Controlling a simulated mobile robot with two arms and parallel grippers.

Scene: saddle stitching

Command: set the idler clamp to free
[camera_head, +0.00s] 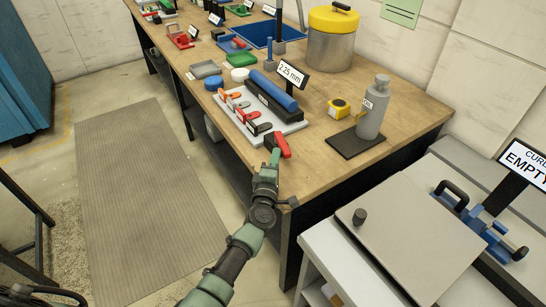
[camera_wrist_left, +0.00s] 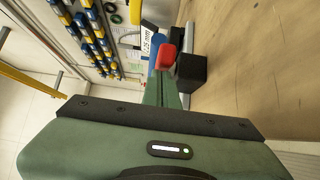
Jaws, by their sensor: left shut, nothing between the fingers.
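A red-handled lever (camera_head: 281,144) with a black base stands near the front edge of the wooden bench; I cannot tell for sure that it is the idler clamp. My left gripper (camera_head: 275,156) is shut and empty, with its fingertips right at this lever. In the left wrist view the shut green fingers (camera_wrist_left: 162,88) point at the red handle end (camera_wrist_left: 168,54), with a black block (camera_wrist_left: 192,73) beside it. I cannot tell whether they touch. A grey plate (camera_head: 291,127) behind it carries a row of orange, red and black levers (camera_head: 240,106) and a blue roller (camera_head: 273,91). My right gripper is out of view.
A "2.25 mm" sign (camera_head: 292,73) stands behind the roller. A grey bottle (camera_head: 373,108) on a dark mat (camera_head: 346,144) and a yellow tape measure (camera_head: 338,108) are to the right. A grey-topped machine (camera_head: 405,235) stands at the front right. The floor mat (camera_head: 135,190) at left is clear.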

